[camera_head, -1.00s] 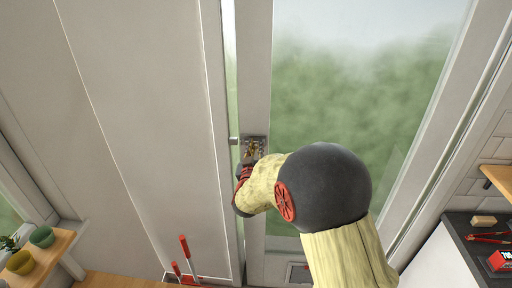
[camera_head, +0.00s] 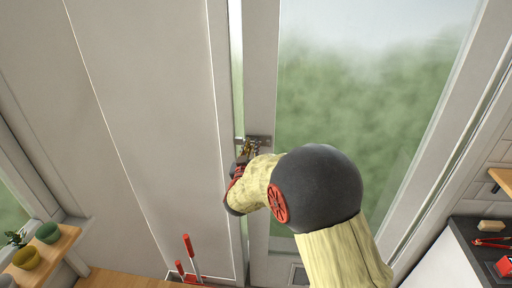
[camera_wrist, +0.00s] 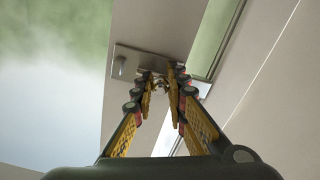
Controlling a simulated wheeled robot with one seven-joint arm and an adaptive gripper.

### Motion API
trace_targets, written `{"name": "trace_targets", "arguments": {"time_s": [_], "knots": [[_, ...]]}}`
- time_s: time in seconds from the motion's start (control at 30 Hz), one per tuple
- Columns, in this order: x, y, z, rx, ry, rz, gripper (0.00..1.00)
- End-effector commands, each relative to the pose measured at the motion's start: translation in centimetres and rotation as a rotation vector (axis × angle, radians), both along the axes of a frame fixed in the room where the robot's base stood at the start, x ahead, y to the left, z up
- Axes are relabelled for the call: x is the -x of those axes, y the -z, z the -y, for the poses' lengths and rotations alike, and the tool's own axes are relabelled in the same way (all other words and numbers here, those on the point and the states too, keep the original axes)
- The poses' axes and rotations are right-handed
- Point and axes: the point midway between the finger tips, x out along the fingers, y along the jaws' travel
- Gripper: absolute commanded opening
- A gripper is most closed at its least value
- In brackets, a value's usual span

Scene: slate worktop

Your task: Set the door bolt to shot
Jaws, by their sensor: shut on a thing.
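The door bolt (camera_head: 266,138) is a small metal plate with fittings on the pale upright edge of the glazed door, near the middle of the head view. Its plate also shows in the wrist view (camera_wrist: 124,63). My gripper (camera_head: 251,150) is at the left part of the plate. In the wrist view its yellow-and-black fingers (camera_wrist: 161,84) are closed in on the small shiny knob of the bolt. A short metal piece shows to the left of the plate in the head view, by the narrow gap. The fingers partly hide the bolt, and I cannot tell how far it reaches.
A pale panel (camera_head: 160,120) stands left of the narrow gap. Red-handled tools (camera_head: 190,252) stand at its foot. A shelf with pots (camera_head: 47,233) is at lower left. A dark worktop (camera_head: 470,246) with red things is at lower right.

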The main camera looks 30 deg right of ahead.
Motion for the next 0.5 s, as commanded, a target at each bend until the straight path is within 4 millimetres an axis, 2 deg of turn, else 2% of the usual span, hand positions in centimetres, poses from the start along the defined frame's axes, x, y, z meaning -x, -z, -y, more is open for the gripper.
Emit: {"name": "trace_targets", "arguments": {"time_s": [0.07,0.1,0.4,0.5], "knots": [[-0.12,-0.03,-0.23,0.001,-0.005,0.0,0.0],[-0.12,-0.04,-0.25,0.001,-0.006,-0.001,0.16],[-0.1,-0.07,-0.19,0.001,-0.004,0.0,0.33],[-0.08,-0.06,-0.16,0.001,-0.004,0.0,0.34]]}}
